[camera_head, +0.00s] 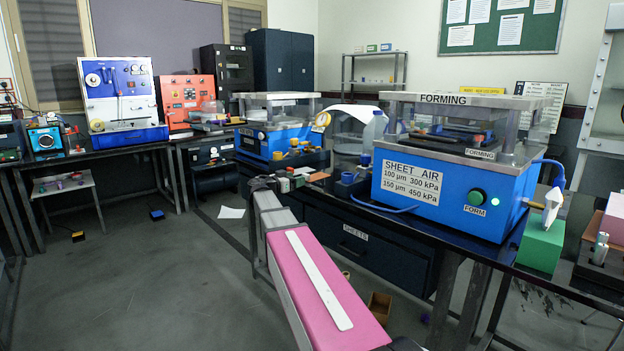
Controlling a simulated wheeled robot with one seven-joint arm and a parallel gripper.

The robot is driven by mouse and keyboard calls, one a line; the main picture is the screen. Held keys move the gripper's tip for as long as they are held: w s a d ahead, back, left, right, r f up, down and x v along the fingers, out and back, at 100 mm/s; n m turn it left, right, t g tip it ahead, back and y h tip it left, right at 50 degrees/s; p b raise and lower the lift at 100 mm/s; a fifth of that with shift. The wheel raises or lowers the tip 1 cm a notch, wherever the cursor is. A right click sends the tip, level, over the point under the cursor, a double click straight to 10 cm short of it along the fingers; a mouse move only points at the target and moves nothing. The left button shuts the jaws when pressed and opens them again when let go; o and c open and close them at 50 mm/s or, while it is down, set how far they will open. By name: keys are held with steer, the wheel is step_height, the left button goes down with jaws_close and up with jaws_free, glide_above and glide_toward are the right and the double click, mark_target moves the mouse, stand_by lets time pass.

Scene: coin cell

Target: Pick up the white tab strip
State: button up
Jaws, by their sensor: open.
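My arm reaches from the bottom middle towards the benches, with a pink link that bears a long white stripe. At its far end is my dark gripper (263,184), small in view, beside the front edge of the bench. It is open, and I see nothing held in it. I cannot make out the white tab strip for certain. Small coloured blocks (284,184), one of them pale, stand on the bench just right of my gripper. My arm hides part of the bench front and floor.
A blue forming press (440,190) stands on the right bench, with a green block (541,243) bearing a white piece (552,207) to its right. Another blue press (272,140) stands behind. A white sheet (231,212) lies on the floor. The floor at left is mostly clear.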

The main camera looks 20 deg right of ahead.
steer(key=shift+x, duration=2.7)
steer(key=shift+w+a+r, duration=0.1)
steer(key=shift+w+r, duration=0.05)
steer(key=c, duration=1)
